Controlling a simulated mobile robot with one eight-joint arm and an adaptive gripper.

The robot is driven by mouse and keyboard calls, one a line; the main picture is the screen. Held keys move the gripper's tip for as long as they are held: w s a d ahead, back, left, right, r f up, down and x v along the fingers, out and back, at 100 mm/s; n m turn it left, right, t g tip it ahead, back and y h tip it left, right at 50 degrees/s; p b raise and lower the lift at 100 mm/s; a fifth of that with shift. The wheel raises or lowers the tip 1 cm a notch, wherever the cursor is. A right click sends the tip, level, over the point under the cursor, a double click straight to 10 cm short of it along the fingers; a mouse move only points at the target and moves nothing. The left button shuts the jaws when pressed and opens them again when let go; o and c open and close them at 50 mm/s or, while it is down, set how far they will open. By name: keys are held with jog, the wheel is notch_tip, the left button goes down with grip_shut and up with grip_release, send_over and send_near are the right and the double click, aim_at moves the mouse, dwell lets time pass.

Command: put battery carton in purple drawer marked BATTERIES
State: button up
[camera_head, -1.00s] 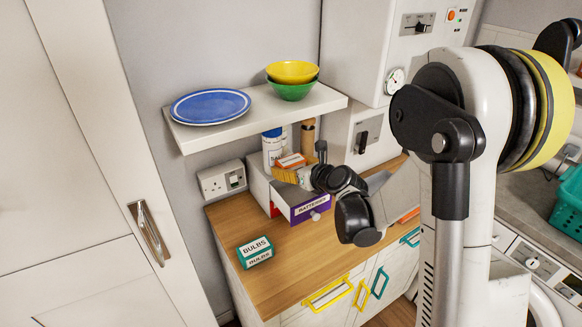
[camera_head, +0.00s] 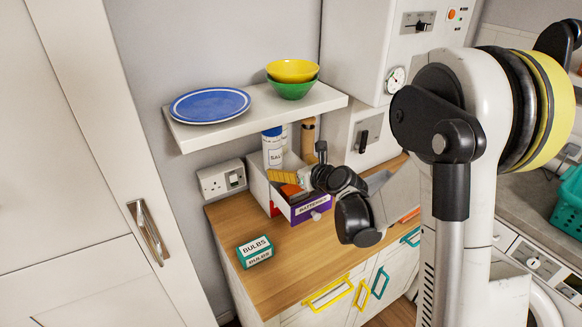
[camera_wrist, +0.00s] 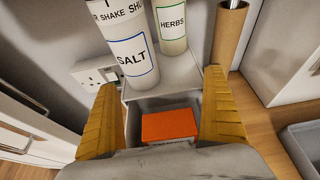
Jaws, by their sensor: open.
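The orange battery carton (camera_wrist: 169,125) lies inside the open purple drawer marked BATTERIES (camera_head: 311,208). In the wrist view it rests between my spread fingers, apart from both, with the drawer's grey interior around it. In the head view the carton (camera_head: 291,190) shows just behind the purple front, partly hidden by my gripper (camera_head: 290,180). My gripper is open, with a yellow finger on each side of the drawer in the wrist view (camera_wrist: 165,110). Its palm hides the near part of the drawer.
A SALT canister (camera_wrist: 131,58) and a HERBS jar (camera_wrist: 172,25) stand on the drawer unit behind the drawer. A cardboard tube (camera_wrist: 228,35) is to their right. A teal BULBS box (camera_head: 255,251) sits on the wooden counter. A shelf (camera_head: 190,141) hangs above.

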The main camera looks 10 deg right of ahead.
jog(key=s+r+n+g+h+p, duration=0.1)
jog(key=s+r+n+g+h, duration=0.1)
jog(key=s+n, duration=1.4)
jog(key=s+d+r+n+g+h+p, duration=0.1)
jog(key=s+r+n+g, duration=0.3)
jog(key=s+n, duration=1.2)
notch_tip(320, 180, up, 3)
jog(key=shift+s+d+f+h, duration=0.15)
jog(key=shift+s+h, duration=0.45)
jog(key=shift+s, duration=0.3)
